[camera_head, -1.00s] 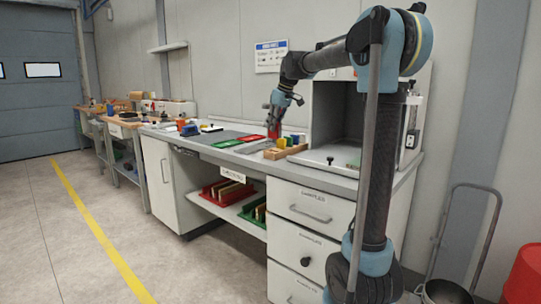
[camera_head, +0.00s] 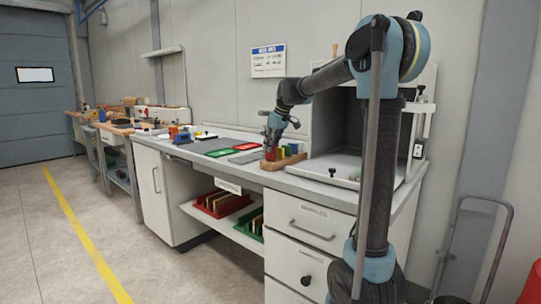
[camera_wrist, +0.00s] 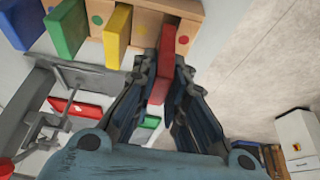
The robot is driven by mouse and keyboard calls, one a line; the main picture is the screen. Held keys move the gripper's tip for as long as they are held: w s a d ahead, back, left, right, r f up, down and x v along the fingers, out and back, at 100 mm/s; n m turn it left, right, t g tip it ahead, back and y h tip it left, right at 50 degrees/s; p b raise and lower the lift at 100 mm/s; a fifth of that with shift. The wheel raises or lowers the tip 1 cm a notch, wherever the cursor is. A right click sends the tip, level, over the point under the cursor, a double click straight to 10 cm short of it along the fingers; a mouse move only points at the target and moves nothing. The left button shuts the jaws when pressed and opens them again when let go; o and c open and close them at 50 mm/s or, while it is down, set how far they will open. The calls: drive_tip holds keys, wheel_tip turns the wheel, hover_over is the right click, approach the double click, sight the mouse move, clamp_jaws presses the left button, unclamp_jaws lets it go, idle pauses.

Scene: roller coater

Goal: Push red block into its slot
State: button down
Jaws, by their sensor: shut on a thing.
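My gripper (camera_wrist: 165,85) is shut on the red block (camera_wrist: 163,70), with a finger on either side of it. The block's far end meets the wooden rack (camera_wrist: 185,10), beside a red dot on the rack. I cannot tell how deep the block sits in its slot. The yellow block (camera_wrist: 117,37), green block (camera_wrist: 70,27) and blue block (camera_wrist: 23,22) stand in a row in the rack. In the head view my gripper (camera_head: 272,140) points down over the left end of the rack (camera_head: 284,162), holding the red block (camera_head: 270,153).
A red tray (camera_head: 246,146) and a green tray (camera_head: 221,152) lie on the grey bench left of the rack. A hooded box (camera_head: 325,120) stands close on the right. Red and green bins (camera_head: 222,203) with blocks sit on the shelf below.

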sight(268, 159)
drive_tip(key=shift+s+f, duration=0.15)
drive_tip(key=shift+f, duration=1.5)
drive_tip(key=c, duration=1.6)
unclamp_jaws()
drive_tip(key=shift+r, duration=0.1)
